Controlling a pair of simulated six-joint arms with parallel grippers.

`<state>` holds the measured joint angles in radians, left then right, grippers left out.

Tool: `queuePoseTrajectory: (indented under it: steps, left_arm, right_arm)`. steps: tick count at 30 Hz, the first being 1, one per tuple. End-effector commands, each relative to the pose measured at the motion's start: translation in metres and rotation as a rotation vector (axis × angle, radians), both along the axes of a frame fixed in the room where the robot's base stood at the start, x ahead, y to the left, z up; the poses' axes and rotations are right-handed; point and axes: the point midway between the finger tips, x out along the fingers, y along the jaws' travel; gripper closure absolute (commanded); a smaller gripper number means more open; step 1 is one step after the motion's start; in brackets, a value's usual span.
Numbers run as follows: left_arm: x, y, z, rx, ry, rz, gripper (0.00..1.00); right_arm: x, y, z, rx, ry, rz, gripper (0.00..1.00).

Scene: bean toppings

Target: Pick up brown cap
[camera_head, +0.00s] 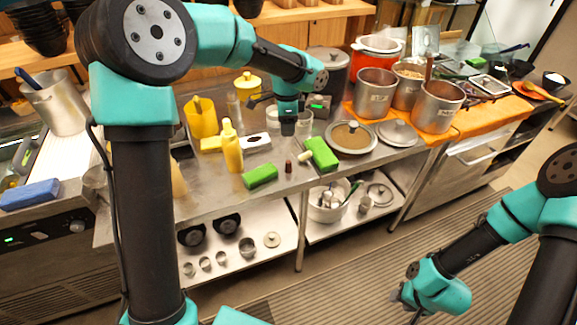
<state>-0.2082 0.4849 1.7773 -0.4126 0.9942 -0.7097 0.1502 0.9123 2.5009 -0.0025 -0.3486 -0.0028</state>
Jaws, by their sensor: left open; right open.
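A small dark brown cap-like piece (289,166) stands on the steel counter (215,195), near its front edge between two green sponges. It is too small to make out in detail. My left gripper (288,128) points down over the counter, behind the brown piece in the picture. It is open, with nothing seen between its fingers. My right gripper (400,296) is low at the right, over the striped floor mat, far from the counter. It is open and looks empty, though its fingers are partly hidden.
Around the brown piece are green sponges (261,176) (322,153), a small pale bottle (305,157), a yellow bottle (232,150) and a round pan with a brown-topped lid (351,138). Steel pots (375,92) stand at the right on orange cloth. A lower shelf (270,262) holds cups.

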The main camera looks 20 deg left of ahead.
Motion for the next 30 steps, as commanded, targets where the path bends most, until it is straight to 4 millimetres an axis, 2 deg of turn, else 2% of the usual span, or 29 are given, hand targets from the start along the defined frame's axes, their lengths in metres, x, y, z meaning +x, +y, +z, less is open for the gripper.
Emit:
queuePoseTrajectory:
  steps: [9, 18, 22, 30]
  left_arm:
    - [-0.001, 0.0, -0.055, 0.0, 0.005, 0.0, 0.45]
    - [-0.001, 0.0, -0.101, 0.0, 0.003, 0.0, 0.45]
    - [-0.001, 0.0, -0.108, -0.001, 0.002, 0.0, 0.45]
    - [-0.001, 0.0, -0.108, 0.0, 0.001, 0.0, 0.45]
  right_arm:
    - [0.0, 0.0, 0.0, 0.0, 0.0, 0.0, 0.57]
    - [0.0, 0.0, 0.0, 0.0, 0.0, 0.0, 0.57]
    - [0.0, 0.0, 0.0, 0.0, 0.0, 0.0, 0.57]
    - [0.0, 0.0, 0.0, 0.0, 0.0, 0.0, 0.57]
